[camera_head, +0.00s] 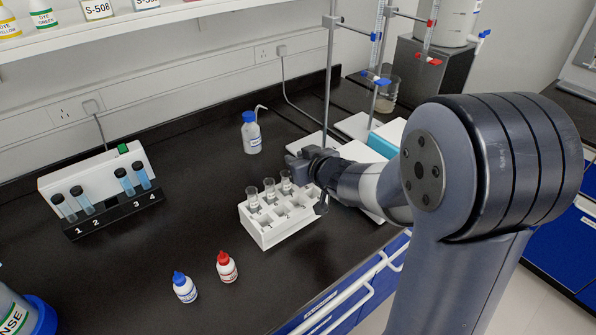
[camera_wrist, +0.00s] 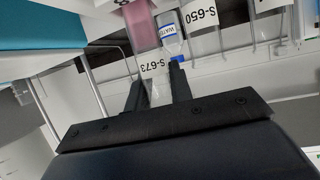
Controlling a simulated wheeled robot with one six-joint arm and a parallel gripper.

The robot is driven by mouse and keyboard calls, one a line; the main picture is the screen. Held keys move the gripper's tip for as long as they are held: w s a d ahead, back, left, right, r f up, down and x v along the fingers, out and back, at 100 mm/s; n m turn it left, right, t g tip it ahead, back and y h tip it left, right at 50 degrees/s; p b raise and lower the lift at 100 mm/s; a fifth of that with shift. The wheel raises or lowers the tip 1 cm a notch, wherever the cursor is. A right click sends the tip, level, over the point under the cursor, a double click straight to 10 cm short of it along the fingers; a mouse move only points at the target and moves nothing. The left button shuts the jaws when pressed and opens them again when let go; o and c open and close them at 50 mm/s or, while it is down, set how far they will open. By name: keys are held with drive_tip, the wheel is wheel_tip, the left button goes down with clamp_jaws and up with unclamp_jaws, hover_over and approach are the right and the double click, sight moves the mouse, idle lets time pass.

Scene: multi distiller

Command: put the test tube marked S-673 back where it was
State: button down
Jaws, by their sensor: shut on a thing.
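My gripper (camera_wrist: 156,92) is shut on the test tube marked S-673 (camera_wrist: 152,67), whose label shows between the two dark fingers in the wrist view. Pink liquid (camera_wrist: 140,25) shows in the tube beyond the label. In the head view my gripper (camera_head: 312,170) is at the right rear end of the white test tube rack (camera_head: 267,239), and I cannot make out the held tube there. Several other tubes (camera_head: 270,190) stand in the rack's back row, while openings show in its front row. In the wrist view a label S-650 (camera_wrist: 205,14) shows beside the held tube.
A blue-capped bottle (camera_head: 251,135) stands behind the rack. Small blue-capped (camera_head: 184,287) and red-capped (camera_head: 227,267) bottles stand in front. A numbered holder with blue tubes (camera_head: 115,206) is at the left. Metal stands (camera_head: 328,80) rise behind my gripper. The black bench between is clear.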

drive_tip(key=shift+f, duration=1.05)
drive_tip(key=shift+f+b, duration=0.2)
drive_tip(key=shift+b, duration=0.1)
drive_tip(key=c, duration=1.5)
unclamp_jaws()
drive_tip(key=shift+c, duration=0.2)
drive_tip(key=shift+r, duration=0.1)
drive_tip(key=p+v, duration=0.3)
drive_tip(key=v, duration=0.9)
